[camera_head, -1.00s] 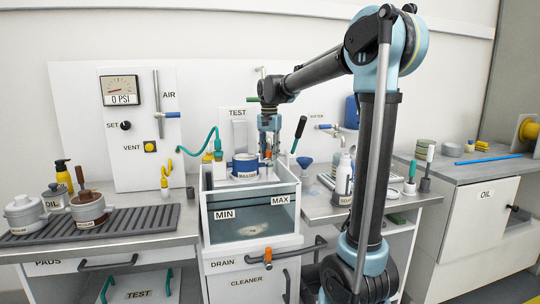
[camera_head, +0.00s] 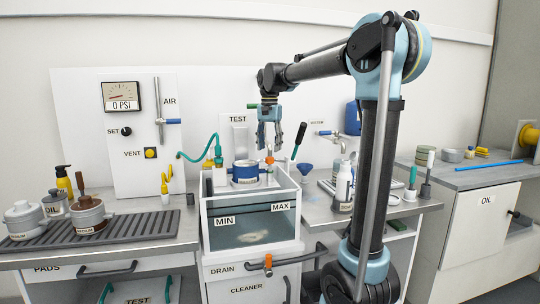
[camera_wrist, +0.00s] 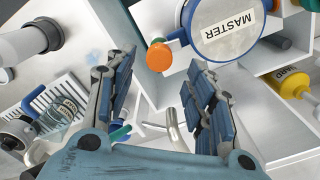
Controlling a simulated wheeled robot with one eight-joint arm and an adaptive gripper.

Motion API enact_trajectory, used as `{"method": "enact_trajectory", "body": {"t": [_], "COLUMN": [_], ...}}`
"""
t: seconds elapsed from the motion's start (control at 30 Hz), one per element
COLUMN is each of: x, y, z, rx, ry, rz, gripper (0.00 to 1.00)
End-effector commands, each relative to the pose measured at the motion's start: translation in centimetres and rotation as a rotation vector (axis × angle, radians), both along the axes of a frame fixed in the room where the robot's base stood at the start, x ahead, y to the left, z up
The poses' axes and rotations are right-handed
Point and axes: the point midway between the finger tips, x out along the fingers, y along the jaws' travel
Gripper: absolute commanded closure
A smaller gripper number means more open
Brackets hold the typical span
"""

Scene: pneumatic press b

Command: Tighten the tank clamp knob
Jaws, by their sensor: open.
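The orange clamp knob (camera_head: 269,160) sits at the right side of the blue-banded MASTER pot (camera_head: 246,172), above the glass-fronted tank (camera_head: 224,236). In the wrist view the orange knob (camera_wrist: 159,57) shows beyond and between my fingers, beside the pot's round top with its MASTER label (camera_wrist: 228,25). My gripper (camera_head: 270,147) is above the knob, pointing down. Its fingers are spread with nothing between them, and it also shows open in the wrist view (camera_wrist: 162,68). The knob appears apart from the fingers. Its threaded part cannot be made out.
A tap (camera_head: 331,136), a blue funnel (camera_head: 306,171) and a white bottle (camera_head: 344,184) are further right.

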Motion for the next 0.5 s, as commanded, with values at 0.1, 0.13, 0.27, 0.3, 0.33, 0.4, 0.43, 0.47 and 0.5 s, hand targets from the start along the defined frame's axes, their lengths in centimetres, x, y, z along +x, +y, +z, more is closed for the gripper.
{"method": "enact_trajectory", "body": {"t": [0.1, 0.13, 0.27, 0.3, 0.33, 0.4, 0.43, 0.47, 0.5], "x": [0.0, 0.0, 0.0, 0.0, 0.0, 0.0, 0.0, 0.0, 0.0], "y": [0.0, 0.0, 0.0, 0.0, 0.0, 0.0, 0.0, 0.0, 0.0], "z": [1.1, 1.3, 1.8, 1.8, 1.9, 1.9, 1.9, 1.9, 1.9], "rx": [0.0, 0.0, 0.0, 0.0, 0.0, 0.0, 0.0, 0.0, 0.0], "ry": [0.0, 0.0, 0.0, 0.0, 0.0, 0.0, 0.0, 0.0, 0.0], "rz": [0.0, 0.0, 0.0, 0.0, 0.0, 0.0, 0.0, 0.0, 0.0], "gripper": [0.51, 0.51, 0.51, 0.51, 0.51, 0.51, 0.51, 0.51, 0.51]}}
